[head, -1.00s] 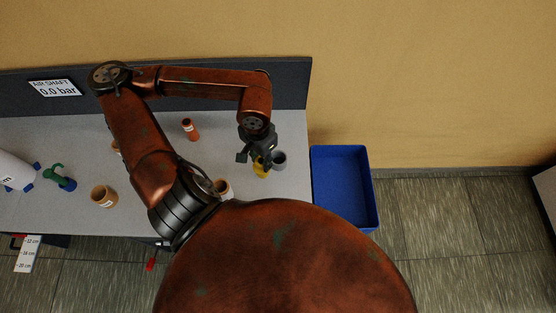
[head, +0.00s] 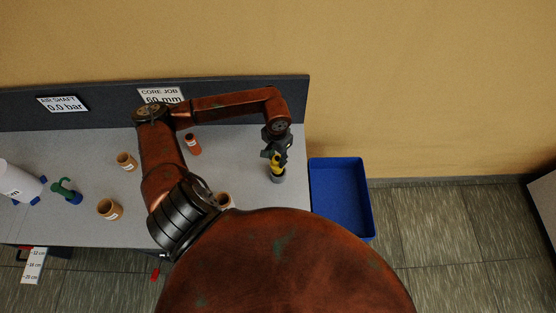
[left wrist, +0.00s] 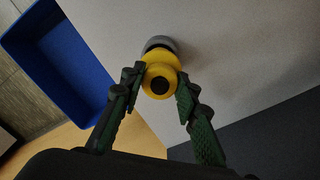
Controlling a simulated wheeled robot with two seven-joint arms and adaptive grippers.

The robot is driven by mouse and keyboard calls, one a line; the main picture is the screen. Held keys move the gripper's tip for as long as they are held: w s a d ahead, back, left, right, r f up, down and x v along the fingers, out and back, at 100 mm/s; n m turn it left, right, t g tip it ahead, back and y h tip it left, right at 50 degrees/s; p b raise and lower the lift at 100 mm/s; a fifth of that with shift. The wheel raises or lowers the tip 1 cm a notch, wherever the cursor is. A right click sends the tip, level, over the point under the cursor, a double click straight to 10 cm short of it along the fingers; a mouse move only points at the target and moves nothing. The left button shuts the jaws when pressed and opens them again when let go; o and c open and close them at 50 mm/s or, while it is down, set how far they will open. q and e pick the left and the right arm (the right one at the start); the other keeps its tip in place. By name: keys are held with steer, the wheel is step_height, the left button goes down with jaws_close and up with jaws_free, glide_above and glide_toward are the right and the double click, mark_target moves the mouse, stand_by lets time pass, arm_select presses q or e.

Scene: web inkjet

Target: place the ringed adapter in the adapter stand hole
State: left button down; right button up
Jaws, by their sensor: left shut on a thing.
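The ringed adapter (head: 276,161) is yellow. My left gripper (head: 276,146) is shut on it near the right end of the table. In the left wrist view the yellow adapter (left wrist: 161,76) with a dark round centre sits between the two fingers (left wrist: 160,92). The grey adapter stand (head: 278,178) is directly below the adapter in the head view, and its rim shows behind the adapter in the left wrist view (left wrist: 159,42). The stand's hole is hidden, and I cannot tell whether the adapter's lower end is inside it or just above. My right gripper is not in view.
A blue bin (head: 340,198) stands off the table's right end. Tan cores (head: 109,209), an orange-red cylinder (head: 193,145) and a green-and-blue tool (head: 67,190) stand further left. A dark panel (head: 100,107) runs along the table's back.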

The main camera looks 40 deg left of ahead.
arm_select(q)
steer(key=shift+w+f, duration=0.2)
steer(key=shift+f, duration=0.05)
step_height(320, 180, down, 3)
steer(key=shift+w+r+p, duration=0.1)
steer(key=shift+p, duration=0.9)
steer(key=shift+a+f, duration=0.1)
steer(key=shift+f, duration=0.2)
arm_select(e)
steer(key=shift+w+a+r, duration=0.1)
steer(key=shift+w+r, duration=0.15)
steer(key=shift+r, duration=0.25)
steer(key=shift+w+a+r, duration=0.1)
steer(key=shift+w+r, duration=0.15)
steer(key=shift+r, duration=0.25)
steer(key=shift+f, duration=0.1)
